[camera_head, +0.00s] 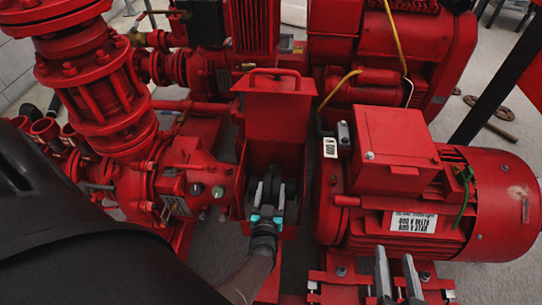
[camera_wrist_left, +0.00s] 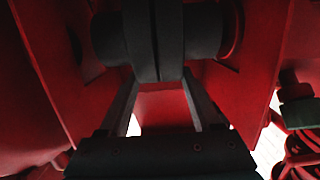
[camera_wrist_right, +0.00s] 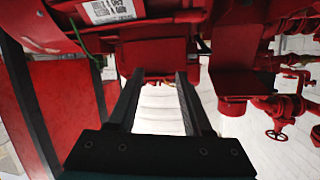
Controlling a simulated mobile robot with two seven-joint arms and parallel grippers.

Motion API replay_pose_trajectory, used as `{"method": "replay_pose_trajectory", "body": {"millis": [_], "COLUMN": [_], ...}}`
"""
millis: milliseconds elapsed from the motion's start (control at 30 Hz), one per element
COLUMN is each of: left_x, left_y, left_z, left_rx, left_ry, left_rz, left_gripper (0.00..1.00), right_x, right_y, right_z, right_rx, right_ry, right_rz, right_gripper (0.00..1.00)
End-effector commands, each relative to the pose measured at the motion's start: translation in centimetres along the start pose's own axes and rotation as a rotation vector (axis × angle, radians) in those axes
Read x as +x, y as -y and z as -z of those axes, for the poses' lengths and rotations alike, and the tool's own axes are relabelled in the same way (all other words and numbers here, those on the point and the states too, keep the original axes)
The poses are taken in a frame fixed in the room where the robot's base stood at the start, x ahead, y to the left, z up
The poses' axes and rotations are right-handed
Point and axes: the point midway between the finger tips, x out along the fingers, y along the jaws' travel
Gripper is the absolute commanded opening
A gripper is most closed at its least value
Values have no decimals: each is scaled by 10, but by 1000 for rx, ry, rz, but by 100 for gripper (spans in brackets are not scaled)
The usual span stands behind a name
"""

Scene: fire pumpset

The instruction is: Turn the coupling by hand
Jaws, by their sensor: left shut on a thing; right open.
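The coupling is a dark, ridged cylinder on the shaft between the red pump and the red motor. It fills the top of the left wrist view (camera_wrist_left: 158,40), and in the head view it is mostly hidden by my fingers. My left gripper (camera_head: 269,190) reaches into the red guard housing from the front, shut on the coupling. Its fingers (camera_wrist_left: 159,82) lie on either side of the coupling's lower part in the left wrist view. My right gripper (camera_head: 394,258) is open and empty in front of the motor; its fingers also show in the right wrist view (camera_wrist_right: 160,80).
The red guard (camera_head: 272,105) stands raised behind the coupling, with red side walls close around my left fingers. The red motor (camera_head: 490,205) is right, the pump casing (camera_head: 185,180) left. Pipes and a handwheel valve (camera_wrist_right: 277,135) show in the right wrist view.

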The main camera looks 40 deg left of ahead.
Motion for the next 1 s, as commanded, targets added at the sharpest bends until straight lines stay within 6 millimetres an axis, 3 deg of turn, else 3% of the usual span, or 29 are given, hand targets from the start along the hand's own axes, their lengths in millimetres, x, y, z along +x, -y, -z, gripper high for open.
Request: {"method": "replay_pose_trajectory", "body": {"millis": [400,867,900,1000], "left_x": [-3,-5,-5,-6], "left_y": [0,1,1,0], "left_z": [-8,-7,-7,-7], "left_rx": [-1,-1,-1,-1], "left_ry": [-117,-142,-142,-142], "left_rz": [0,-1,-1,-1], "left_gripper": [9,9,68,80], "right_x": [-8,-10,-10,-10], "right_y": [18,19,19,19], "right_z": [10,13,13,13], "right_rx": [50,56,56,56], "right_ry": [-223,-253,-253,-252], "right_rz": [44,47,47,47], "right_gripper": [50,50,50,50]}}
